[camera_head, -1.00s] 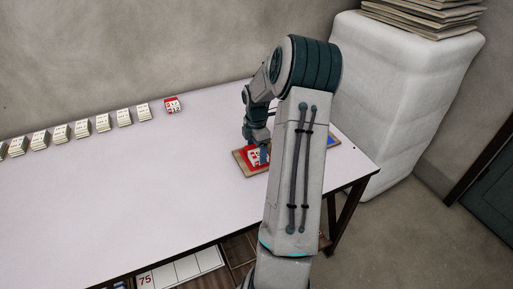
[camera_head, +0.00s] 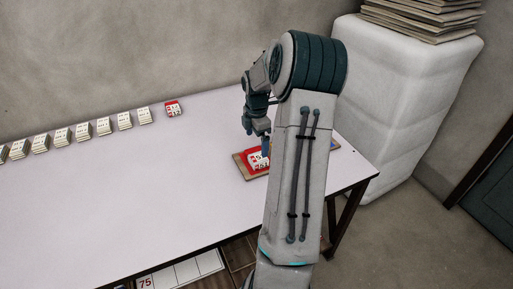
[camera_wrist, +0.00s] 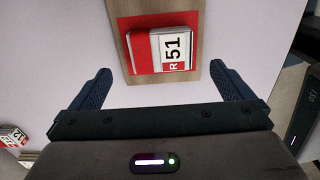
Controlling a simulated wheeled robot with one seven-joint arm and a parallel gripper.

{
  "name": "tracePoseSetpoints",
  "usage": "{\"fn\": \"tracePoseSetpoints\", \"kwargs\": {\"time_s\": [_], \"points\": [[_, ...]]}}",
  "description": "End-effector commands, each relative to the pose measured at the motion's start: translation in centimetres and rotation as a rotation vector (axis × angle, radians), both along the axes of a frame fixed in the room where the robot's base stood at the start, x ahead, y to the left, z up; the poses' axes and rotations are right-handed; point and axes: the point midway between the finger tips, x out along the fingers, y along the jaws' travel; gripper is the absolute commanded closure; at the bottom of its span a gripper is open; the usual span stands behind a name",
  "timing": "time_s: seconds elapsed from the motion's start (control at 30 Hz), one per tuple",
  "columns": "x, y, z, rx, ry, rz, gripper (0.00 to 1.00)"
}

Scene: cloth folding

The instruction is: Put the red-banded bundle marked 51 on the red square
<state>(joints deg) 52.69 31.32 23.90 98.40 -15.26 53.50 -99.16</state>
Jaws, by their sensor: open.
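The bundle marked 51 (camera_wrist: 168,49) has a red side and a white label reading "R 51" in the wrist view. It lies on the red square (camera_wrist: 133,26) of a wooden board (camera_wrist: 155,96). In the head view the bundle (camera_head: 258,159) shows red and white on the board (camera_head: 246,170). My gripper (camera_wrist: 162,84) is open, its two fingers apart on either side of the board, with the bundle beyond the fingertips and not held. In the head view my gripper (camera_head: 264,147) is just above the bundle.
A row of white bundles (camera_head: 83,131) and one red-banded bundle (camera_head: 174,109) stand along the table's (camera_head: 150,190) back edge. A white block (camera_head: 400,100) stands right of the table.

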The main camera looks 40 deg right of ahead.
Motion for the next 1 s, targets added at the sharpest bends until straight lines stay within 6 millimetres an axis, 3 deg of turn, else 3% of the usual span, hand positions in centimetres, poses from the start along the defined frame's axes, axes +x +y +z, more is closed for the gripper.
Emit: {"fn": "tracePoseSetpoints", "kwargs": {"time_s": [0.03, 0.2, 0.47, 0.57, 0.73, 1.0], "points": [[0.1, 0.0, 1.4, -0.003, -0.003, 0.000, 0.00], [0.1, 0.0, 4.5, -0.001, -0.002, 0.000, 0.00], [0.0, 0.8, 6.8, -0.006, 0.000, -0.013, 0.00], [0.0, 3.4, 7.9, -0.025, 0.001, -0.069, 0.00], [-1.7, 10.8, 10.4, -0.074, -0.020, -0.288, 0.00], [-8.1, 21.5, 12.9, -0.070, -0.116, -0.728, 0.00]]}}
